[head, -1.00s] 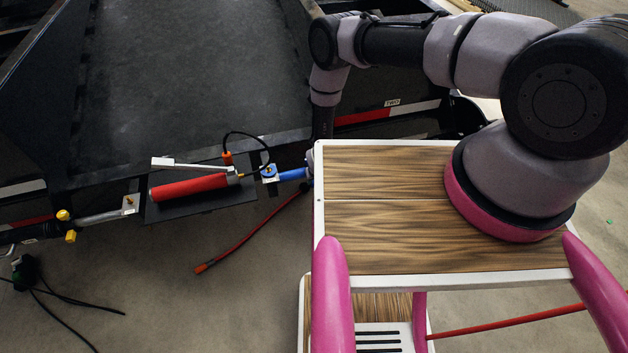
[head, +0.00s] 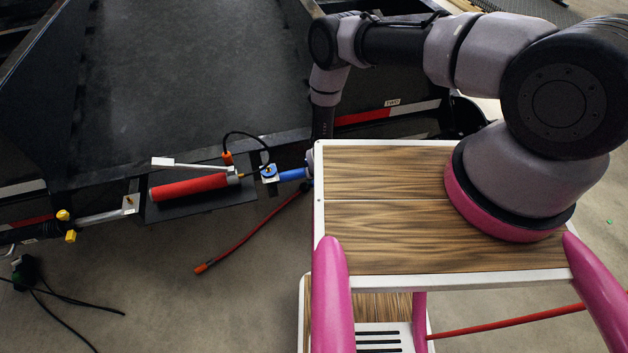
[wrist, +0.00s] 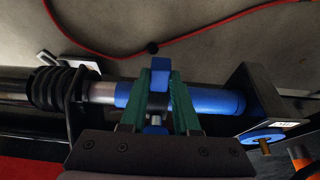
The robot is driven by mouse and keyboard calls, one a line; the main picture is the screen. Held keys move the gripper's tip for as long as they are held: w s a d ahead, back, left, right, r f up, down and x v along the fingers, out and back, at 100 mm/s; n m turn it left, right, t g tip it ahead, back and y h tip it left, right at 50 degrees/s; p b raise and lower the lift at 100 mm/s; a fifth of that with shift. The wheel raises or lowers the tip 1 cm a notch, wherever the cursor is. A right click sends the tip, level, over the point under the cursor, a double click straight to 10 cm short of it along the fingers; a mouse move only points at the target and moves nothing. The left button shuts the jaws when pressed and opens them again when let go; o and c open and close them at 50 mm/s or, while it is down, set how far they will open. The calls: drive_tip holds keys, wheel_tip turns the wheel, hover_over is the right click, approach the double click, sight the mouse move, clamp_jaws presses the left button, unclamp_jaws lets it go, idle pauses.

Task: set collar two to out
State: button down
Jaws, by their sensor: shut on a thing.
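In the head view, the blue tube (head: 292,174) shows left of my platform's edge. My gripper is hidden there. A plate marked TWO (head: 392,103) is on the trailer frame behind my arm.
A black ribbed boot on a rod (wrist: 55,88) lies left of the tube. A black bracket (wrist: 258,95) stands at its right end. A red hose (head: 250,232) lies on the floor. A red cylinder with a white lever (head: 188,187) and yellow-capped parts (head: 66,225) are further left.

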drive_tip(key=shift+w, duration=0.1)
idle(0.3)
drive_tip(key=shift+w+d, duration=0.2)
drive_tip(key=shift+d, duration=0.5)
drive_tip(key=shift+w+d, duration=0.2)
drive_tip(key=shift+d, duration=0.55)
drive_tip(key=shift+w+d, duration=0.2)
drive_tip(key=shift+d, duration=0.5)
drive_tip(key=c, duration=0.6)
unclamp_jaws()
drive_tip(key=shift+c, duration=0.2)
drive_tip(key=v, duration=1)
drive_tip(key=shift+s+r, duration=0.2)
drive_tip(key=shift+r, duration=0.15)
drive_tip(key=shift+d, duration=0.15)
